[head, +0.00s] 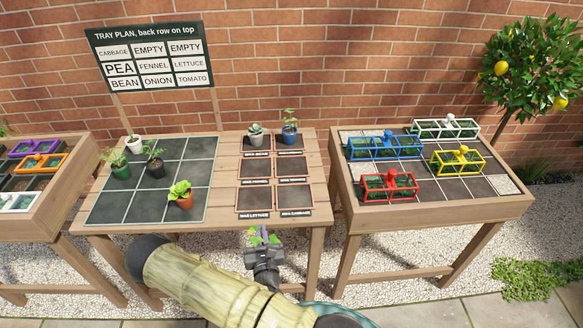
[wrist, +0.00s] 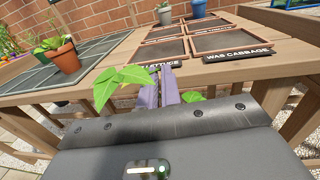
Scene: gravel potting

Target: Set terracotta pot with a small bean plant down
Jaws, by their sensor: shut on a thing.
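My gripper (head: 268,240) is in front of the middle table's front edge, below the "was lettuce" label. Its lavender fingers (wrist: 158,88) are shut, with green bean leaves (wrist: 122,82) showing on both sides of them. The leaves also show in the head view (head: 254,237). The held pot itself is hidden by my gripper in both views. The dark tray (head: 108,207) has a grid of squares. The plan board (head: 150,60) has BEAN at its front left, and the tray's front left square looks bare.
On the tray stand a white pot (head: 134,149), a green pot (head: 121,171), a dark pot (head: 156,170) and an orange pot with a leafy plant (head: 185,202). Grey (head: 257,141) and blue (head: 289,134) pots stand behind empty label squares (head: 253,199).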

